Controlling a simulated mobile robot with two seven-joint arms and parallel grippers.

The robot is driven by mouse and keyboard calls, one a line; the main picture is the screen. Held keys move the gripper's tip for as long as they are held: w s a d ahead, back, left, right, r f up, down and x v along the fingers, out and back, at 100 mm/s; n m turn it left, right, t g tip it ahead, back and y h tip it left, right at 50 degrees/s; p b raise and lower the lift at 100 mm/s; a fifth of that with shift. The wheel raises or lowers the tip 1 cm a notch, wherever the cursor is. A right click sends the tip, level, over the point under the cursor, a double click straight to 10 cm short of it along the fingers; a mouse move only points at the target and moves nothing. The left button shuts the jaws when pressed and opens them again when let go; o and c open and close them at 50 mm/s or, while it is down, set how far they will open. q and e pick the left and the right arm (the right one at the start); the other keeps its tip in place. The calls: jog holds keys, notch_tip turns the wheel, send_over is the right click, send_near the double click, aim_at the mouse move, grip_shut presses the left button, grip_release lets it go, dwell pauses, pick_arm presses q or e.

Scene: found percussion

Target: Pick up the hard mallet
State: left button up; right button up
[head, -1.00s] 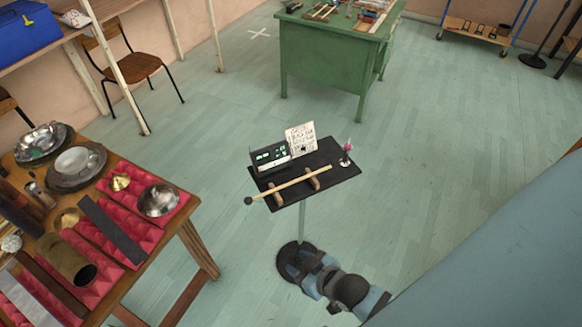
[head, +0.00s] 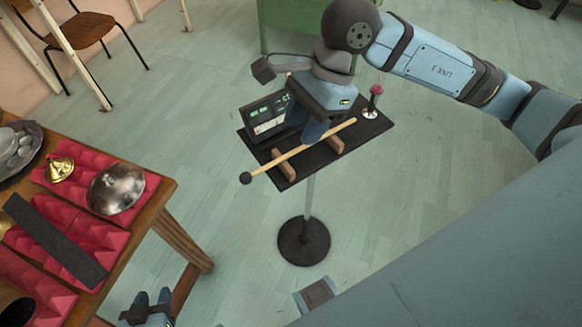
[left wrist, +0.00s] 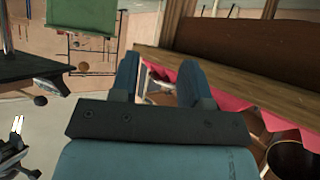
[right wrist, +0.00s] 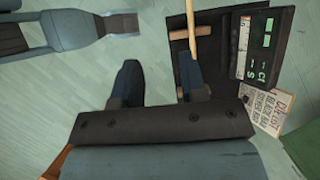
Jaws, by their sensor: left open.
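The mallet (head: 285,158), with a pale wooden shaft and a dark round head, rests across two wooden cradles on the black stand tray (head: 290,177). Its head overhangs the tray's left edge. My right gripper (head: 304,131) is over the tray, pointing down, with its fingertips close to the shaft's upper side. In the right wrist view its fingers are apart, and the shaft (right wrist: 190,25) runs up from beside the right finger, not between them. Whether they touch is unclear. My left gripper (head: 152,296) is open and empty at the bottom left, near the table.
A box with green digits (head: 267,116) and a card (right wrist: 266,105) stand behind the mallet. A small pink-topped item (head: 375,98) is at the tray's right. The wooden table (head: 150,205) at left holds metal bowls and red foam. The floor is clear around the stand base.

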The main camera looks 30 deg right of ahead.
jog(key=w+d+t+h+b, duration=0.2)
jog(key=w+d+t+h, duration=0.1)
jog(key=d+h, duration=0.3)
jog(key=shift+y, duration=0.7)
jog(key=x, duration=0.9)
jog(key=d+b+x, duration=0.1)
jog(key=x, duration=0.3)
jog(key=shift+s+d+f, duration=0.1)
jog(key=shift+s+f, duration=0.1)
jog(key=shift+f, duration=0.05)
grip_shut()
